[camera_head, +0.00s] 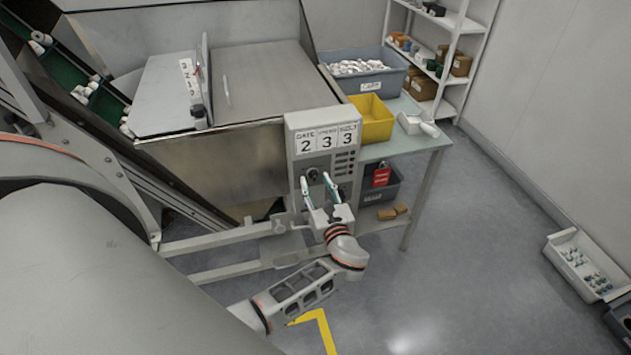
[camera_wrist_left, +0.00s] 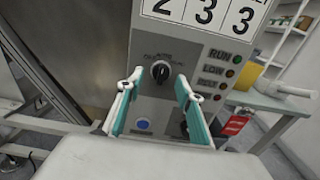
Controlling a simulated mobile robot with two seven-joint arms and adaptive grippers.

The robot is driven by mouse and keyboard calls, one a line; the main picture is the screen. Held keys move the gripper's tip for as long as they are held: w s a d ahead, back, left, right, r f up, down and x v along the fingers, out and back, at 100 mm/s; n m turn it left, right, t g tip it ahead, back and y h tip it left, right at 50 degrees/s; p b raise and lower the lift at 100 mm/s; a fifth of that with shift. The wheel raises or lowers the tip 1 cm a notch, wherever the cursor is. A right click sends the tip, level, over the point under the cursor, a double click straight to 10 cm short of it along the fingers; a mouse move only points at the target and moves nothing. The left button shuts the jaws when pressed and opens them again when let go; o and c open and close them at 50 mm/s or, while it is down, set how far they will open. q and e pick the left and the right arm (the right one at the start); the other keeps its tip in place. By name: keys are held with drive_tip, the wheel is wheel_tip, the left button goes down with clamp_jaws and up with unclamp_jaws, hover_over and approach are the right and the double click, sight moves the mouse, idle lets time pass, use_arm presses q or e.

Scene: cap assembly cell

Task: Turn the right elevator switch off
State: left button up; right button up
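A grey control box (camera_head: 322,145) stands at the front of the metal machine, with number cards reading 2, 3 and 3. A black rotary switch (camera_wrist_left: 160,70) sits on its face below the cards. The switch also shows in the head view (camera_head: 312,173). The print above it is too blurred to read fully. My left gripper (camera_head: 316,180) is open in front of the panel. In the left wrist view its teal-padded fingers (camera_wrist_left: 158,80) stand either side of the switch, apart from it. A dark part beside the right finger is partly hidden. My right gripper is not in view.
A blue button (camera_wrist_left: 143,124) sits below the switch, and RUN and LOW lamps sit to its right. A table (camera_head: 425,139) with a yellow bin (camera_head: 372,119) and grey tub stands to the right. A red tag (camera_head: 381,177) hangs below it.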

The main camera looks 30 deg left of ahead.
use_arm(q)
drive_tip(key=shift+w+a, duration=0.35)
drive_tip(key=shift+a, duration=0.05)
clamp_jaws()
